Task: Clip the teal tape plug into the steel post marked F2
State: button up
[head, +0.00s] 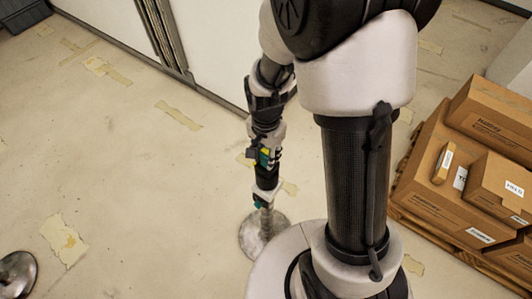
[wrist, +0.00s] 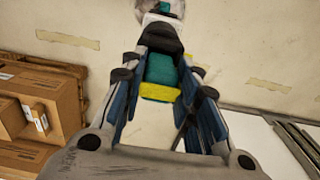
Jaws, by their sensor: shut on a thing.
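In the head view the teal tape plug (head: 264,157) shows as a small teal and yellow patch between the dark fingers of my gripper (head: 266,164). In the wrist view my gripper (wrist: 160,72) is shut on the plug, a teal body with a yellow band (wrist: 160,92) and a dark part beyond it. A steel post on a round metal base (head: 263,238) stands directly below my gripper, with a teal patch near its top. I cannot tell whether plug and post touch. The post's marking is not readable.
Cardboard boxes (head: 438,160) are stacked on a wooden pallet at the right. Another round metal base (head: 17,274) is at the lower left. White panels (head: 222,45) line the back. The floor, with scraps of tape, is open to the left.

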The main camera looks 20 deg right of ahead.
aim_at(266, 154)
jog(key=shift+f+b, duration=0.65)
jog(key=shift+f, duration=0.15)
dwell(0.4)
jog(key=o, duration=0.8)
notch_tip(266, 154, up, 11)
jog(key=p, duration=0.9)
dwell(0.4)
